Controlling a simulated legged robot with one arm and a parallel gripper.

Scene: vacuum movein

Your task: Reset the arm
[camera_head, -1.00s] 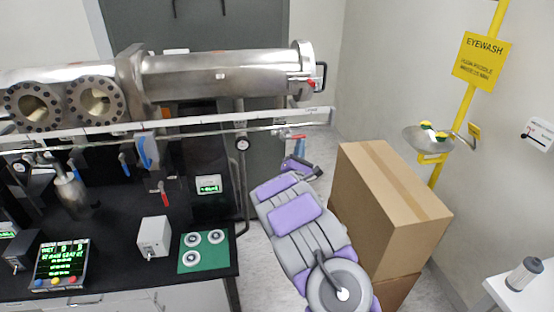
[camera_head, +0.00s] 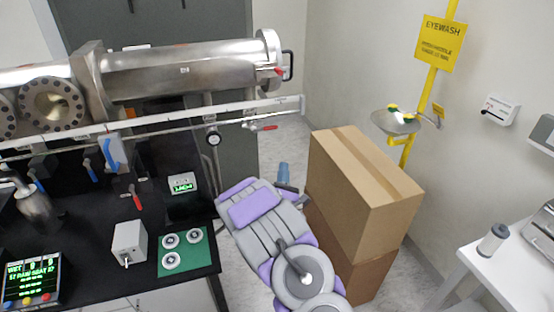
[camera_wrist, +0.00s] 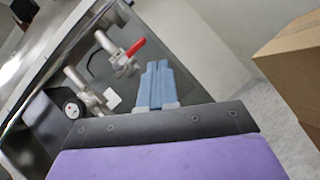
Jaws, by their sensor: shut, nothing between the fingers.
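My arm, grey with purple panels, is folded low at the bottom middle of the head view. My gripper (camera_head: 284,173) shows beyond it as a small blue shape beside the cardboard boxes. In the wrist view, its blue fingers (camera_wrist: 156,82) are together, with nothing held between them. The fingertips point toward the floor area and pipework, apart from any object as far as I can see. Part of the gripper's base is hidden behind my arm in the head view.
Stacked cardboard boxes (camera_head: 362,190) stand close right of my arm. A black bench (camera_head: 90,245) and steel vacuum chamber (camera_head: 185,68) with red-handled valves are at left. An eyewash station (camera_head: 397,122) and white table (camera_head: 500,262) are at right. Grey floor shows between bench and boxes.

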